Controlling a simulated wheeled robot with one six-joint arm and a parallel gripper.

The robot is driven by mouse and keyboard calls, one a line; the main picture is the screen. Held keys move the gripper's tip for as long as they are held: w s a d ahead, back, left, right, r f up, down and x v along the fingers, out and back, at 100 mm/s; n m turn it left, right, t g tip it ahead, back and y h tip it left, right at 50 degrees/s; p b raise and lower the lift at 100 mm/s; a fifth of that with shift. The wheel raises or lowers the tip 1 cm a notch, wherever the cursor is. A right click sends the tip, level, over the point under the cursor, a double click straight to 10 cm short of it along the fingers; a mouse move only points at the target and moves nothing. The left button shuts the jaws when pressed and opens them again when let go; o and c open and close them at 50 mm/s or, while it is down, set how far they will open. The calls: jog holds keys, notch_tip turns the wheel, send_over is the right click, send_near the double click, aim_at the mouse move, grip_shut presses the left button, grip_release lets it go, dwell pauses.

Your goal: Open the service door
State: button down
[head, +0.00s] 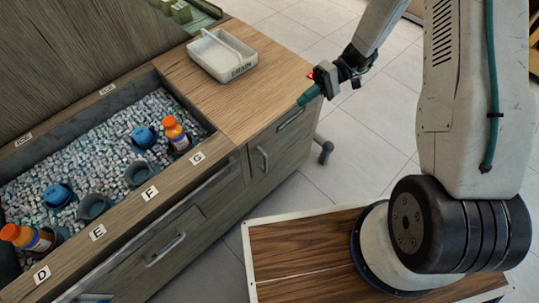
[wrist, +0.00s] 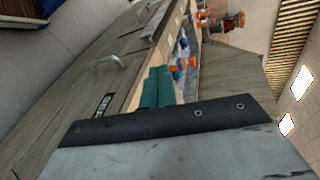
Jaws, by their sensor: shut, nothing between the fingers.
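The wooden cabinet has a front panel (head: 280,145) with an upright metal handle (head: 262,158) near its left side and a dark label plate (head: 290,118) near its top. The plate also shows in the wrist view (wrist: 104,105), its lettering too small to read surely, with the handle (wrist: 105,66) beyond it. This looks like the service door, and it appears closed. My gripper (head: 309,95) is shut and empty at the counter's right corner, apart from the handle. Its teal fingers (wrist: 158,88) show in the wrist view.
A white tray (head: 222,54) sits on the counter. An ice bin (head: 95,140) holds orange bottles, blue-lidded containers and dark cups. Another handle (head: 165,250) projects from the front further left. The tiled floor right of the cabinet is open.

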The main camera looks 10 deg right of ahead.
notch_tip(320, 180, down, 13)
jog(key=m+t+y, duration=0.1)
jog(key=t+y, duration=0.1)
jog(key=y, duration=0.1)
jog(key=m+t+y, duration=0.2)
jog(key=t, duration=0.1)
send_near(253, 159)
jog(key=a, duration=0.4)
jog(key=shift+s+a, duration=0.1)
jog(key=shift+s, duration=0.05)
